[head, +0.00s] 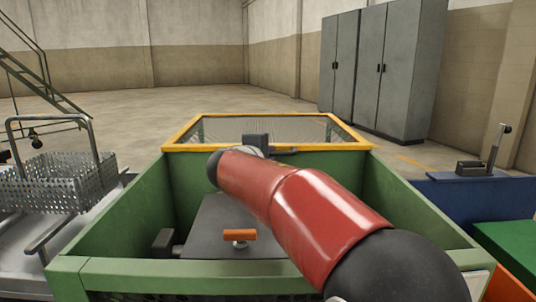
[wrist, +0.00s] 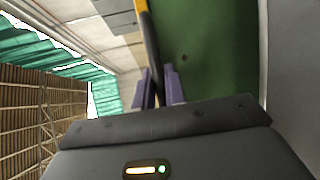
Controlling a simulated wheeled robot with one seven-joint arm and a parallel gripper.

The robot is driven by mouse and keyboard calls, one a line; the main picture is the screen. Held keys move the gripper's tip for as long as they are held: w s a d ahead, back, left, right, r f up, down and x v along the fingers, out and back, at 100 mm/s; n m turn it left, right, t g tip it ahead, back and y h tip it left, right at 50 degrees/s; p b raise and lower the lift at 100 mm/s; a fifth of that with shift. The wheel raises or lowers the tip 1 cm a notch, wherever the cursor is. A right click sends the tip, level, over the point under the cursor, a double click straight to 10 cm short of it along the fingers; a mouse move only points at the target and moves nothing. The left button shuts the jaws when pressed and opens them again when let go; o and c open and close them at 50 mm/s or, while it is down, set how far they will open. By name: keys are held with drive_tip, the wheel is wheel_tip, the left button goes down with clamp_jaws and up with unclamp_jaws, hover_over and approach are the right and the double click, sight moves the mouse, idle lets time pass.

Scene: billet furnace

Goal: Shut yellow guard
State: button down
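The yellow guard (head: 190,131) is a yellow frame with mesh at the far end of the green bin-like housing (head: 122,205). It stands raised and leaning back, with the housing open below it. My red arm reaches over the opening to the guard's near edge and hides my fingers in the head view. In the wrist view my gripper (wrist: 159,88) has its two purple-grey fingers close on both sides of a dark curved handle (wrist: 152,45). The handle runs up to a yellow edge of the guard (wrist: 141,5). The fingers appear to touch the handle.
Inside the housing are a dark plate (head: 205,225) and an orange-topped handle (head: 240,236). A blue bench (head: 450,195) with a lever (head: 497,145) is on the right. Grey cabinets (head: 385,65) stand behind.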

drive_tip(key=shift+s+f, duration=0.1)
drive_tip(key=shift+s, duration=0.05)
drive_tip(key=s+b, duration=0.9)
drive_tip(key=s, duration=1)
drive_tip(key=c, duration=1.5)
unclamp_jaws()
drive_tip(key=shift+o, duration=0.2)
